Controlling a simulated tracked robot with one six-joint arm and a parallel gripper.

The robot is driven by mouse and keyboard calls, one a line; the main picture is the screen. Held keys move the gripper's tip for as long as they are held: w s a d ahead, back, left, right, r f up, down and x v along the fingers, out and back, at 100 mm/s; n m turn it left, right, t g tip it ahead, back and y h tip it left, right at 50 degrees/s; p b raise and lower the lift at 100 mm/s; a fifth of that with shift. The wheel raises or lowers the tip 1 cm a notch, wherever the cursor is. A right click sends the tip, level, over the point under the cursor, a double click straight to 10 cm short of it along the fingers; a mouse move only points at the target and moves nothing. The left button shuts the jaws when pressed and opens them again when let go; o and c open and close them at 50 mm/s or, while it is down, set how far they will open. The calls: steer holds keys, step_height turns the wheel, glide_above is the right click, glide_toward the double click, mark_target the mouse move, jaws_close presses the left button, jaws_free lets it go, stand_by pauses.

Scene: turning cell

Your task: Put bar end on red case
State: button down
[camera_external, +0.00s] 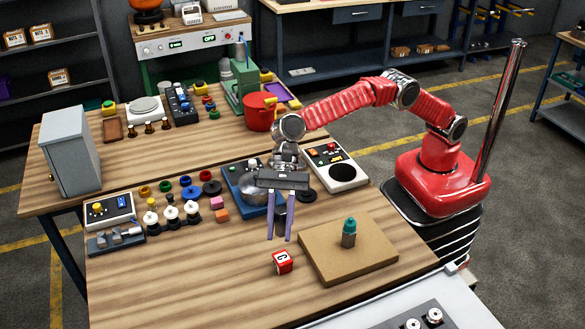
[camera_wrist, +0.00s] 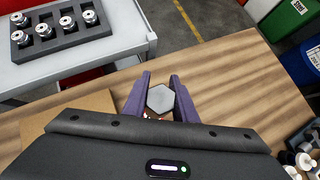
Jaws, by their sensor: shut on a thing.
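My gripper (camera_external: 280,236) hangs over the front table with its purple fingers pointing down. It is shut on the bar end, a dark grey piece (camera_external: 280,221) between the fingers. In the wrist view, the bar end (camera_wrist: 160,98) shows a grey six-sided face between the fingers of my gripper (camera_wrist: 160,77). The red case (camera_external: 282,262), a small red box with white marked faces, lies on the wood just in front of the fingers, left of the brown board. The bar end appears above the table and apart from the case. A little red shows below the bar end in the wrist view, mostly hidden.
A blue tray (camera_external: 236,180) and a control panel (camera_external: 336,166) lie behind my gripper. Several knobs and small parts fill the left. The front left wood (camera_external: 170,285) is clear.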

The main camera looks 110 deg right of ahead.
steer(key=shift+f, duration=3.05)
steer(key=shift+f, duration=1.85)
steer(key=shift+f, duration=0.15)
steer(key=c, duration=1.4)
jaws_free()
steer(key=shift+c, duration=0.2)
steer(key=v, duration=1.2)
